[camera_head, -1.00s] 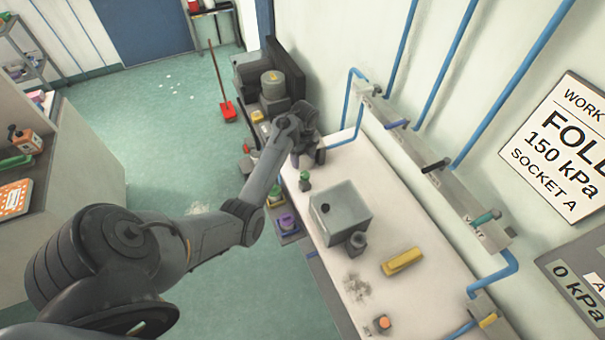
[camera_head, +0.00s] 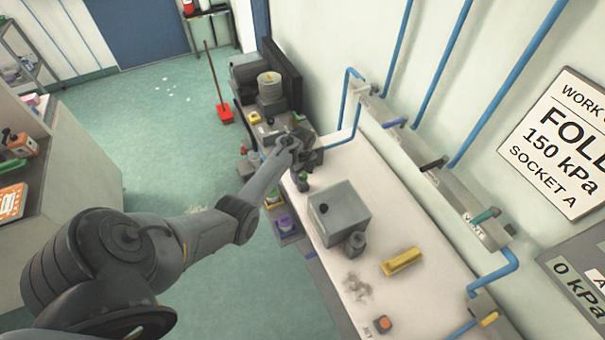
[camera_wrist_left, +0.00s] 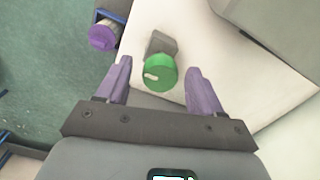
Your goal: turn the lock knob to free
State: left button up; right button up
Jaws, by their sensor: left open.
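A round green knob (camera_wrist_left: 160,73) with a pale mark on its face sits on a grey block in the left wrist view. It lies between the two purple fingers of my left gripper (camera_wrist_left: 159,66), which are open with a gap on each side of it. In the head view the green knob (camera_head: 303,176) stands at the bench's left edge, beside the grey box. My left wrist is just above and behind it there, and the fingertips are hard to make out. Whether this is the lock knob is not labelled. My right gripper is not in view.
A grey box (camera_head: 340,212) with a dark knob stands on the white bench, with a small grey cylinder (camera_head: 356,243) beside it. A purple knob (camera_wrist_left: 103,37) is off the bench's left side. A yellow block (camera_head: 402,262) lies further along. Blue pipes and valves line the wall.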

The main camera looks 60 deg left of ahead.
pick_arm(q)
jog(key=c, duration=1.1)
jog(key=shift+o, duration=0.2)
